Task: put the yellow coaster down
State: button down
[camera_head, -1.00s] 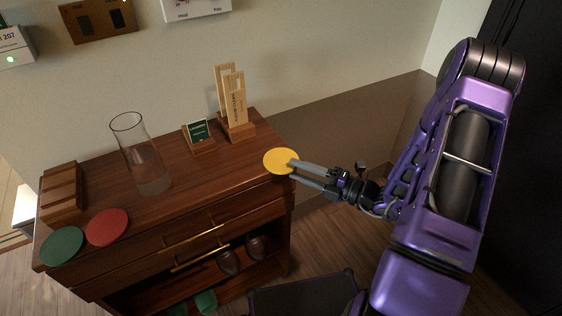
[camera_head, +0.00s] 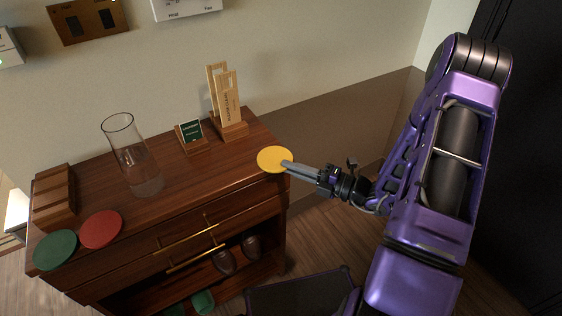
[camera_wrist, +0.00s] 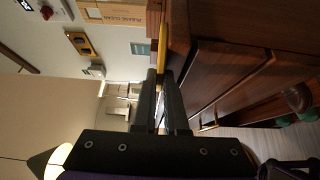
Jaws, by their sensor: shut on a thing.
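The yellow coaster (camera_head: 273,158) is a flat round disc at the right end of the wooden cabinet top. My gripper (camera_head: 287,166) is shut on its near right edge, reaching in from the right. In the wrist view the yellow coaster (camera_wrist: 162,48) shows edge-on as a thin yellow strip between the fingertips of my gripper (camera_wrist: 164,74). It lies level with the top beside the dark wood edge. I cannot tell whether it touches the wood.
A red coaster (camera_head: 101,229) and a green coaster (camera_head: 55,250) lie at the cabinet top's (camera_head: 205,180) left front. A glass vase (camera_head: 137,165), a small green sign (camera_head: 190,132) and a wooden sign holder (camera_head: 228,108) stand behind. The middle of the top is clear.

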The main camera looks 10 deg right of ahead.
jog(key=shift+m+t+h, duration=0.4)
jog(key=r+p, duration=0.1)
jog(key=r, duration=0.2)
jog(key=r+p, duration=0.1)
jog(key=r, duration=0.2)
jog(key=r+p, duration=0.1)
jog(key=r, duration=0.3)
jog(key=shift+w+a+r+p, duration=0.1)
jog(key=shift+w+a+p, duration=0.3)
jog(key=shift+w+a+f+m+t+h+p, duration=0.2)
jog(key=shift+w+m+t+h+p, duration=0.15)
jog(key=shift+m+t+h, duration=0.1)
jog(key=shift+w+a+f+m+t+h+p, duration=0.2)
jog(key=shift+w+m+t+h+p, duration=0.1)
jog(key=shift+m+t+h, duration=0.15)
jog(key=shift+w+a+f+m+t+h+p, duration=0.1)
jog(key=shift+w+f+m+t+h+p, duration=0.15)
jog(key=shift+f+m+t+h+p, duration=0.45)
jog(key=shift+w+f+m+h, duration=0.1)
jog(key=shift+f+m+h, duration=0.2)
jog(key=shift+h, duration=0.5)
